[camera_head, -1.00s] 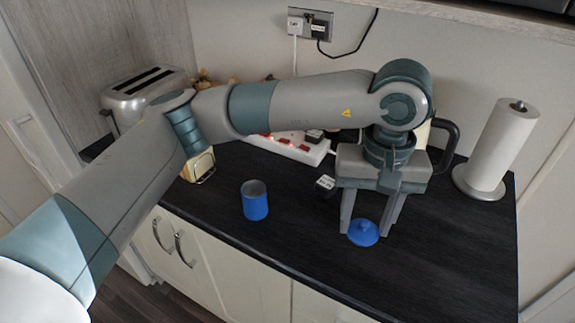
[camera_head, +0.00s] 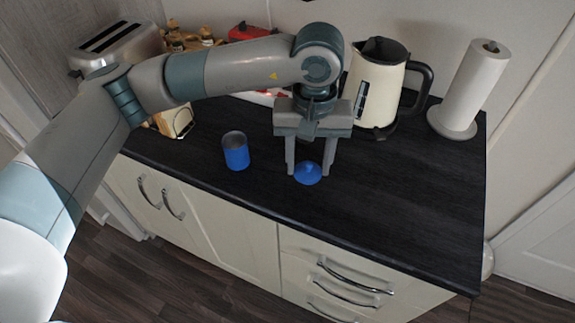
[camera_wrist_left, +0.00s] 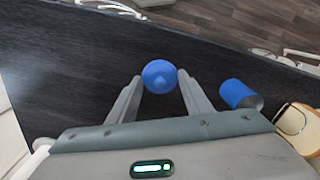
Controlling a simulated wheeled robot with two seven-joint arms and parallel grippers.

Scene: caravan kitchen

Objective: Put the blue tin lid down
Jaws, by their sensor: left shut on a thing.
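The blue tin lid (camera_head: 308,174) is a round domed disc with a small knob on top. My left gripper (camera_head: 309,171) points down over the dark worktop and is shut on the lid, with a finger on each side of it. In the left wrist view the lid (camera_wrist_left: 159,76) sits between the two fingertips (camera_wrist_left: 158,88). I cannot tell how far the lid is above the worktop. The tin also shows in the wrist view (camera_wrist_left: 238,94). My right gripper is out of view.
The cream kettle (camera_head: 376,85) stands behind and right of my gripper. A paper towel roll (camera_head: 472,88) stands at the right, a toaster (camera_head: 118,45) at the back left. The dark worktop (camera_head: 410,180) is clear to the right of the lid.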

